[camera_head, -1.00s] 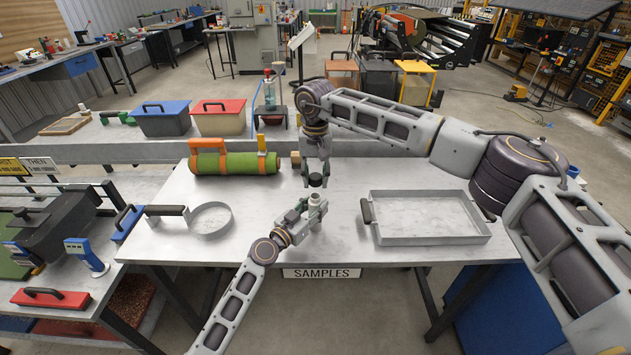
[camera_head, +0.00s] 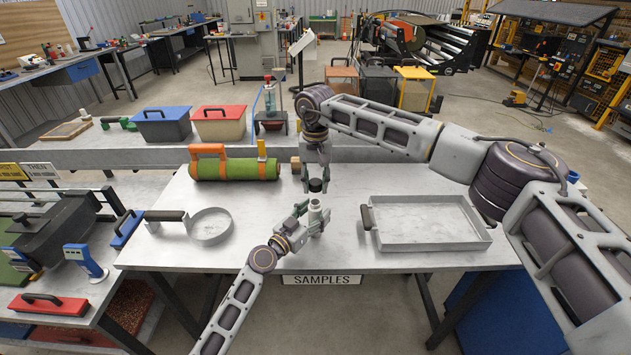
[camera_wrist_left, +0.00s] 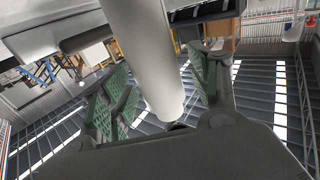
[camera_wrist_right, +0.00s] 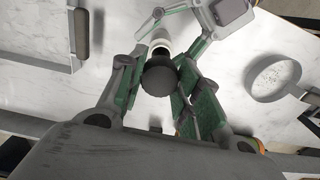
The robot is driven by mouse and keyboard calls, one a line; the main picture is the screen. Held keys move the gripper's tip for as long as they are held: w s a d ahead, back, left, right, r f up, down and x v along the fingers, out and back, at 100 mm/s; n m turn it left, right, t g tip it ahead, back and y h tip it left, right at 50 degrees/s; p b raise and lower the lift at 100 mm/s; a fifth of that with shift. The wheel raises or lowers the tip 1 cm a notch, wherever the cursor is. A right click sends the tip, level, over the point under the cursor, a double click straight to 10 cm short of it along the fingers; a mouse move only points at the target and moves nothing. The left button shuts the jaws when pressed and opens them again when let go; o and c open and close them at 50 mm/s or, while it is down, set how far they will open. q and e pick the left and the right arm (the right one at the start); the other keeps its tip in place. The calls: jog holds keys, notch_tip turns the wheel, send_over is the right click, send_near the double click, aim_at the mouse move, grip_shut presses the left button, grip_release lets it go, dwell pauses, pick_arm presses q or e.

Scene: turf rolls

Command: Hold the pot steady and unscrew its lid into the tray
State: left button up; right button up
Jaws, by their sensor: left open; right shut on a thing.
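The white pot (camera_head: 315,210) stands upright near the front middle of the table, left of the tray. My left gripper (camera_head: 306,217) is open, its fingers on either side of the pot. In the left wrist view the pot (camera_wrist_left: 145,60) lies between the green finger pads, with gaps visible. My right gripper (camera_head: 317,180) is shut on the black lid (camera_head: 316,186), held just above the pot, apart from it. The lid (camera_wrist_right: 160,77) hides part of the pot (camera_wrist_right: 160,42) in the right wrist view. The grey tray (camera_head: 430,243) looks empty.
A round sieve (camera_head: 213,240) with a dark handle lies at the table's left. A green roll (camera_head: 235,167) with orange straps lies at the back left, near a small wooden block (camera_head: 295,164). The table is clear between pot and tray.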

pick_arm(q)
jog(key=v, duration=1.1)
jog(key=shift+s+a, duration=0.15)
jog(key=shift+a, duration=0.05)
dwell(0.8)
